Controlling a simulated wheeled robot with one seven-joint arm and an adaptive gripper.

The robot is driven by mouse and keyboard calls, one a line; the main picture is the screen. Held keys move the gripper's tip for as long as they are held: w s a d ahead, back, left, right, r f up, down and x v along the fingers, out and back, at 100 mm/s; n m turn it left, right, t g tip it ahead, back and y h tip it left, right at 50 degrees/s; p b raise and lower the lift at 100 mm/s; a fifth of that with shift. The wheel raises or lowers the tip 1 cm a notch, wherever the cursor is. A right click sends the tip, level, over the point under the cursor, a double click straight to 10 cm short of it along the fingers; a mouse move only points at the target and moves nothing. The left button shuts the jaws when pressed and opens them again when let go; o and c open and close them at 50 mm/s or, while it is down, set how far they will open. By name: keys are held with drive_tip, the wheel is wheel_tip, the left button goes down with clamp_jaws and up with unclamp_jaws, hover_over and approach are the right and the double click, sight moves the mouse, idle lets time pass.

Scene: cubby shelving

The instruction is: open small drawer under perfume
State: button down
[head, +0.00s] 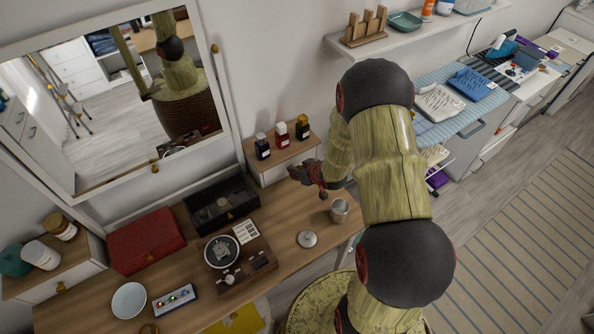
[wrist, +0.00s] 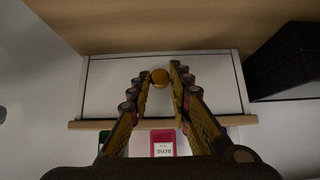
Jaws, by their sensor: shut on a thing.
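The small drawer (head: 270,174) has a white front and sits under a wooden top holding several perfume bottles (head: 282,135), at the back right of the vanity. In the wrist view its white front (wrist: 110,95) fills the middle, with a round brass knob (wrist: 160,79). My gripper (head: 293,173) is at the drawer front. In the wrist view my gripper (wrist: 159,70) has its fingertips on both sides of the knob, shut on it. The drawer appears closed. The knob is hidden by my gripper in the head view.
A black open box (head: 222,204) stands left of the drawer; it also shows at the right in the wrist view (wrist: 290,62). A metal cup (head: 339,209) and a round lid (head: 307,239) stand on the tabletop in front. A mirror (head: 110,90) is behind.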

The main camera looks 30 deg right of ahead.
drive_tip(key=s, duration=0.5)
drive_tip(key=s+p, duration=0.1)
drive_tip(key=s, duration=0.3)
drive_tip(key=shift+s+d, duration=0.2)
drive_tip(key=shift+s, duration=0.2)
drive_tip(key=c, duration=1.7)
unclamp_jaws()
drive_tip(key=shift+o, duration=0.2)
drive_tip(key=v, duration=1.2)
drive_tip(key=shift+w+a, duration=0.1)
